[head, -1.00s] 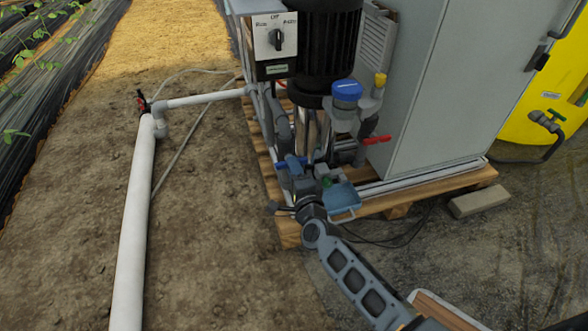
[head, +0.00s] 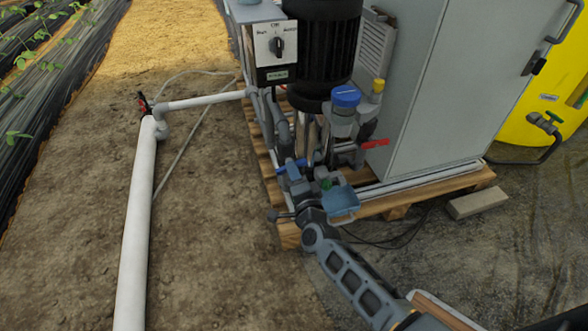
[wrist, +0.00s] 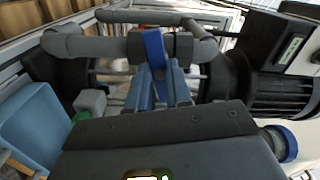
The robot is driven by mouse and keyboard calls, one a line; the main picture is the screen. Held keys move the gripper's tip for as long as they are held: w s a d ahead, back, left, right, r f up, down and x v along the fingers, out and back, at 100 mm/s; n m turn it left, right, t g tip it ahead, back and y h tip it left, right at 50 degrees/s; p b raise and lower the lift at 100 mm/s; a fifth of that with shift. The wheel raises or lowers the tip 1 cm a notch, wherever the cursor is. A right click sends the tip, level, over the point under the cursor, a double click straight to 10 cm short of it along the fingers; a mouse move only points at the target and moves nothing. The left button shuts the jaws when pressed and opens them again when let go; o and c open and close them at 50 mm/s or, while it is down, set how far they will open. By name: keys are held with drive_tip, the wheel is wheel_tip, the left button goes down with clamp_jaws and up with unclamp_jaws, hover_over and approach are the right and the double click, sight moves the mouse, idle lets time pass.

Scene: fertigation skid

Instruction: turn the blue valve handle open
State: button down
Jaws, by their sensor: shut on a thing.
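The blue valve handle (wrist: 154,50) stands across a horizontal grey pipe (wrist: 100,46) in the wrist view. My gripper (wrist: 160,78) is shut on its lower end, with the two blue-grey fingers close together around it. The handle's upper part shows above the fingertips. In the head view the blue handle (head: 292,166) is small, low on the near side of the skid, and my gripper (head: 297,180) reaches it from below right. The fingertips are hard to make out there.
A light-blue box (head: 340,203) sits close to the right of my gripper. A red handle (head: 375,143), a blue-capped filter (head: 346,97) and a grey cabinet (head: 420,100) stand behind. A wooden pallet (head: 290,236) carries the skid. Bare soil lies left.

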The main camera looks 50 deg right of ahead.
drive_tip(key=shift+n+p, duration=3.9)
drive_tip(key=shift+n, duration=3.7)
drive_tip(key=c, duration=1)
unclamp_jaws()
drive_tip(key=shift+c, duration=0.2)
drive_tip(key=p+v, duration=0.2)
drive_tip(key=v, duration=0.5)
drive_tip(key=shift+s+a, duration=0.25)
drive_tip(key=shift+s, duration=0.1)
